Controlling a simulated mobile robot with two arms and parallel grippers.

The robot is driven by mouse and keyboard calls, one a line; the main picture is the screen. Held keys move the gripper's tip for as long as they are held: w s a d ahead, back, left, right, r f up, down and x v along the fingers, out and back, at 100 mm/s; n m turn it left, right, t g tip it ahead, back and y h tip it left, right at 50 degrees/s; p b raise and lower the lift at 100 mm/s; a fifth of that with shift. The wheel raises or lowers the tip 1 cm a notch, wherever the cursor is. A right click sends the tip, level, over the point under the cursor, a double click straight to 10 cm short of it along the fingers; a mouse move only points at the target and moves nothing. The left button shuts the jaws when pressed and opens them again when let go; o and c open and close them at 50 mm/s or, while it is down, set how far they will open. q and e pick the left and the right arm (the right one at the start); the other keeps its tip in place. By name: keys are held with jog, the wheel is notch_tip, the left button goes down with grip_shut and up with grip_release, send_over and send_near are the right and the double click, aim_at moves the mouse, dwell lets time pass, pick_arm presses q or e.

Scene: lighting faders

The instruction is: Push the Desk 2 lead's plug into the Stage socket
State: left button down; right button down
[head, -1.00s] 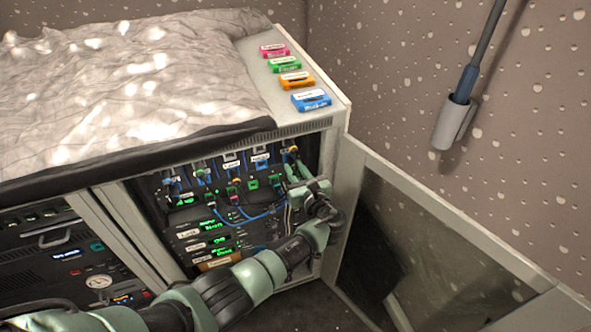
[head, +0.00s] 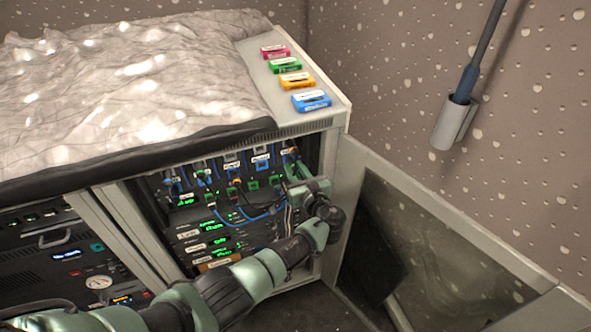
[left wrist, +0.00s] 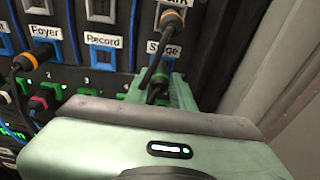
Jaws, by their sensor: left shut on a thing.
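My left gripper (head: 299,172) is at the right end of the open rack's patch panel. In the left wrist view its green fingers (left wrist: 160,90) are shut on a dark plug or lead, mostly hidden between them. The Stage label (left wrist: 160,47) and the blue frame of the Stage socket (left wrist: 153,60) are just above the fingers. A dark lead crosses in front of them. A plug with an orange ring (left wrist: 171,19) sits above the Stage label. I cannot read which lead is Desk 2. My right gripper is not in view.
The Record socket (left wrist: 103,56) is empty, left of Stage. An orange-ringed plug (left wrist: 24,62) is near the Foyer label. Blue and dark leads hang across the panel. The cabinet side (left wrist: 225,50) is close on the right. An open door (head: 440,240) stands further right.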

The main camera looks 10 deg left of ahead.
pick_arm(q)
jog(key=shift+w+a+r, duration=0.15)
jog(key=shift+r, duration=0.1)
jog(key=c, duration=1.4)
grip_release()
jog(key=shift+o, duration=1.4)
jog(key=shift+f, duration=0.15)
